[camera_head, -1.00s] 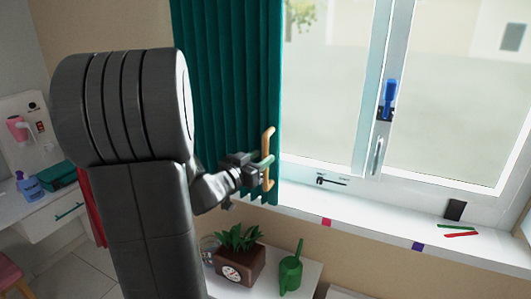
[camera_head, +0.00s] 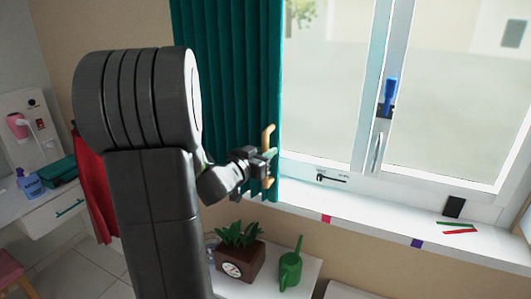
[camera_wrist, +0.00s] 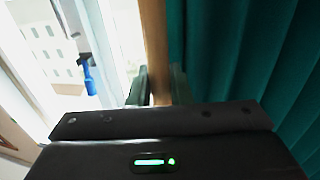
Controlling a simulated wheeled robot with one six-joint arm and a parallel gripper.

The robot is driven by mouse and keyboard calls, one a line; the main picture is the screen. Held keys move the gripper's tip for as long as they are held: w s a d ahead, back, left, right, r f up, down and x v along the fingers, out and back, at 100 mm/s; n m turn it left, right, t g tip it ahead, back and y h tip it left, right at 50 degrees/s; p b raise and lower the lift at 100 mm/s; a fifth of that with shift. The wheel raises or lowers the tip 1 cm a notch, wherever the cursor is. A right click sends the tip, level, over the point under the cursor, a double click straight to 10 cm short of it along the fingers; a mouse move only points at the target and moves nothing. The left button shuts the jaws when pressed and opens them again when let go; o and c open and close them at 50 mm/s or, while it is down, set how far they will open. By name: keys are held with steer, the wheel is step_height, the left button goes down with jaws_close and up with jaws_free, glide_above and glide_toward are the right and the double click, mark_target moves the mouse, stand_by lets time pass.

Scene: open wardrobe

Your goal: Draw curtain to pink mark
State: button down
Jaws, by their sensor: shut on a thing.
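The teal curtain (camera_head: 226,85) hangs in folds over the left part of the window. A wooden handle (camera_head: 267,140) runs upright along its right edge, and in the wrist view the handle (camera_wrist: 155,45) passes between my fingers. My gripper (camera_head: 266,166) is shut on the handle; it also shows in the wrist view (camera_wrist: 153,88). The pink mark (camera_head: 326,219) is on the front edge of the window sill, right of the curtain's edge and lower in the picture. A purple mark (camera_head: 417,243) lies farther right.
A window latch (camera_head: 331,179) is near the curtain edge. A blue object (camera_head: 390,92) is on the window frame. A planter (camera_head: 240,262) and green watering can (camera_head: 290,268) stand below.

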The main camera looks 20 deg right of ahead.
steer(key=s+d+b, duration=0.5)
steer(key=s+d, duration=0.6)
steer(key=s, duration=0.2)
steer(key=shift+s+d, duration=0.35)
steer(key=c, duration=1.4)
jaws_free()
steer(key=shift+o, duration=0.2)
steer(key=v, duration=1.3)
steer(key=shift+s+a, duration=0.2)
steer(key=shift+a, duration=0.15)
